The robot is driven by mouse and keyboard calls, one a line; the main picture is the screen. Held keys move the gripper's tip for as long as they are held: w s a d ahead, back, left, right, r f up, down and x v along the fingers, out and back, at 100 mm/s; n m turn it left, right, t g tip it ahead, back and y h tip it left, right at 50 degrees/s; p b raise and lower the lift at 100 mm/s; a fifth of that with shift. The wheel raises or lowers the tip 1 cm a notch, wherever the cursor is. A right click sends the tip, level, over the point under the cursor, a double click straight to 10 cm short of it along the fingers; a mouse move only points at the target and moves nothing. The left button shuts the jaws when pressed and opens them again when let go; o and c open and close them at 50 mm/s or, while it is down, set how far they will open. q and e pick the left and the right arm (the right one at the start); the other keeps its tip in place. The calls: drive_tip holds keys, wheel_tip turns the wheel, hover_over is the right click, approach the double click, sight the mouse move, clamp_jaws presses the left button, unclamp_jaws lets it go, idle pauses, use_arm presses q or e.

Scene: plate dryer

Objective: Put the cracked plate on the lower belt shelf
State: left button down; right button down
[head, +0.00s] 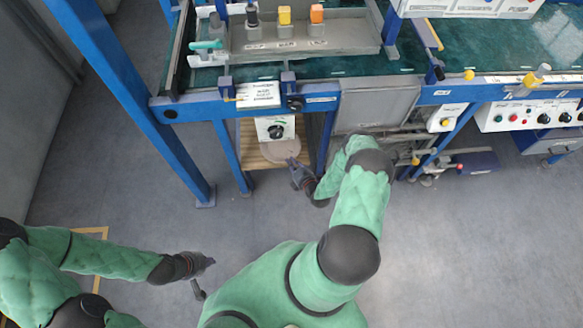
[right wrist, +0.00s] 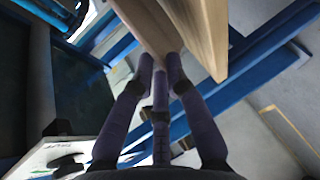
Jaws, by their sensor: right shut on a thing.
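My right gripper (head: 296,168) is shut on the plate's near edge. In the right wrist view, the gripper's fingers (right wrist: 160,75) close on a brownish flat piece (right wrist: 145,28), which seems to be the plate, close beside the shelf's pale wooden edge (right wrist: 213,35). I cannot tell whether the plate touches the shelf. No crack can be made out. My left gripper (head: 207,278) is empty over the floor at lower left, its fingers spread apart.
A white panel with a black knob (head: 276,131) stands just behind the plate. Blue frame legs (head: 229,155) flank the shelf. The belt table (head: 340,66) above carries a grey tray with several small items. A control box with buttons (head: 525,114) is at right. The floor in front is clear.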

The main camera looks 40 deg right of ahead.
wheel_tip(320, 180, down, 2)
drive_tip(key=shift+f+b, duration=0.1)
drive_tip(key=shift+b, duration=0.2)
drive_tip(key=c, duration=1.3)
unclamp_jaws()
drive_tip(key=shift+s+a, duration=0.1)
drive_tip(key=shift+o, duration=0.2)
